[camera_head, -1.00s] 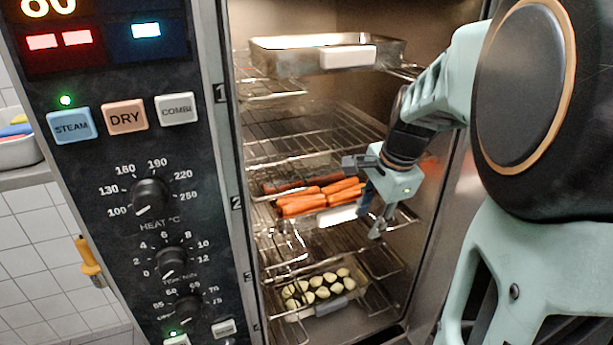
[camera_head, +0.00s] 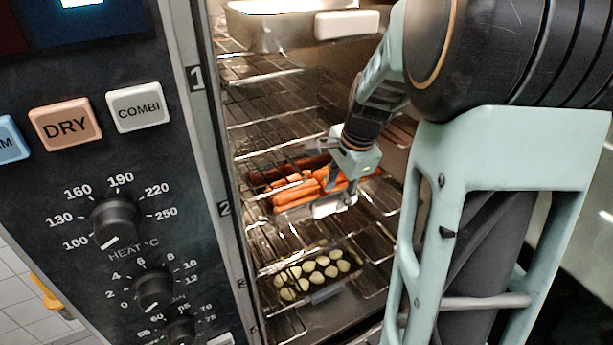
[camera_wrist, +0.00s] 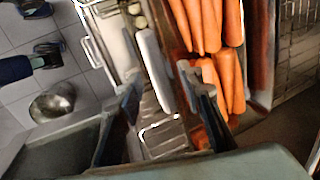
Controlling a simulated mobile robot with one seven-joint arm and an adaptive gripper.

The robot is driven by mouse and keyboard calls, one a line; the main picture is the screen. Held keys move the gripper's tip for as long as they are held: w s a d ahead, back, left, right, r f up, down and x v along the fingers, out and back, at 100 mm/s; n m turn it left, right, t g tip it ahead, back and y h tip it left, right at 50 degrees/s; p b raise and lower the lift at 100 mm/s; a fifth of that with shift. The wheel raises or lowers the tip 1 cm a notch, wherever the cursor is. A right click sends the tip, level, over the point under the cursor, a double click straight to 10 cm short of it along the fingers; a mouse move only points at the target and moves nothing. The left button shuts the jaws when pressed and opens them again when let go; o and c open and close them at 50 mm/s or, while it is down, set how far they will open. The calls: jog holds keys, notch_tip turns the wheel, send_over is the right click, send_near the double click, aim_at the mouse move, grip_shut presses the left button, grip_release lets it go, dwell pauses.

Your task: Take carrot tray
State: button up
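The carrot tray (camera_head: 290,209) sits on a middle rack of the oven, filled with orange carrots (camera_head: 296,190). A white handle (camera_head: 333,205) is on its front side. My gripper (camera_head: 340,188) is inside the oven at the tray's front right, just over the handle, and partly covers the carrots. In the wrist view my gripper (camera_wrist: 164,92) has its two fingers apart, with the white handle (camera_wrist: 153,68) between them. Gaps show beside the handle, so the fingers do not look closed on it. Carrots (camera_wrist: 205,25) lie beyond the right finger.
A metal tray with a white handle (camera_head: 347,24) is on the rack above. A tray of pale round pieces (camera_head: 312,270) is on the rack below. Wire racks (camera_head: 265,100) and the oven's left frame edge (camera_head: 212,150) bound the space. The control panel (camera_head: 100,190) is at left.

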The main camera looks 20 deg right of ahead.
aim_at(335, 197)
jog(key=x, duration=0.5)
jog(key=shift+d+f, duration=0.1)
grip_shut()
jog(key=shift+w, duration=0.1)
dwell(0.3)
